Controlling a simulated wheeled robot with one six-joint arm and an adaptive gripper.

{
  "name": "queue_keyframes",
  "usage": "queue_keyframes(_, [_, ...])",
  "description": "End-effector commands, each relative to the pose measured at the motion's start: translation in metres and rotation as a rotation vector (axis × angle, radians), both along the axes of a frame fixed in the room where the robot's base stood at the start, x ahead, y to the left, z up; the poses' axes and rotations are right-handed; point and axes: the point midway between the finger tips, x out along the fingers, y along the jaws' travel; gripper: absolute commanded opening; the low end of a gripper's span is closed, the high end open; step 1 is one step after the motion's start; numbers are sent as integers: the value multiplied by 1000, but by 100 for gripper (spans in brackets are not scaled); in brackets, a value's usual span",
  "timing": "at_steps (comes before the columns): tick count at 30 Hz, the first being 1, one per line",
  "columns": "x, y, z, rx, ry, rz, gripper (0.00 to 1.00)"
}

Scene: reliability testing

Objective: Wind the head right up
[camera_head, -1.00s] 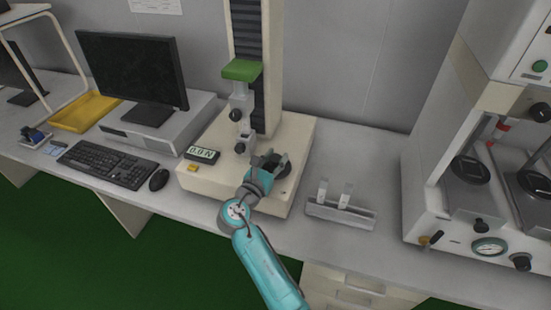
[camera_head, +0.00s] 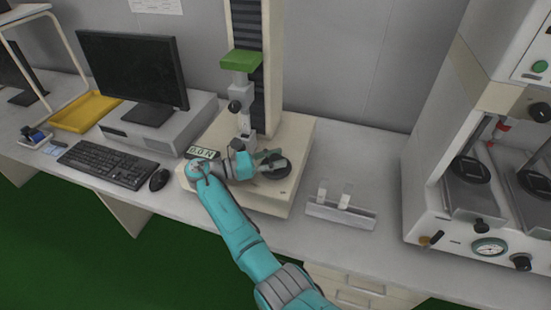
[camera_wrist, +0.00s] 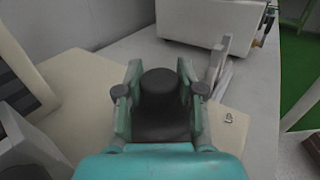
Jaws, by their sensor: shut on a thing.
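The green-topped head (camera_head: 240,60) sits partway up the dark track of the test stand's column (camera_head: 272,70), with grey fixtures below it. The dark handwheel (camera_head: 280,170) lies on the right part of the cream base (camera_head: 225,185). My gripper (camera_head: 266,158) reaches the wheel from the left. In the wrist view, my gripper (camera_wrist: 160,80) is shut with its fingers on either side of a dark round grip (camera_wrist: 159,82). My arm covers part of the base. The display (camera_head: 201,152) is partly hidden and appears to read 0.0 N.
A grey rack with two pale pieces (camera_head: 340,208) stands right of the base. A white machine with a gauge (camera_head: 488,247) fills the right end. Keyboard (camera_head: 108,163), mouse (camera_head: 159,180) and monitor (camera_head: 133,68) are left. Bare bench lies between rack and machine.

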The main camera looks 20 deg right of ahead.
Motion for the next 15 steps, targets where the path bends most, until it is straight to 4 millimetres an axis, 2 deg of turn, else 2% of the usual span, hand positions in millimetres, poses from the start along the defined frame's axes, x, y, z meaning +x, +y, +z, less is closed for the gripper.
queue_keyframes(15, [0, -1, -1, 2, 1, -73, 3])
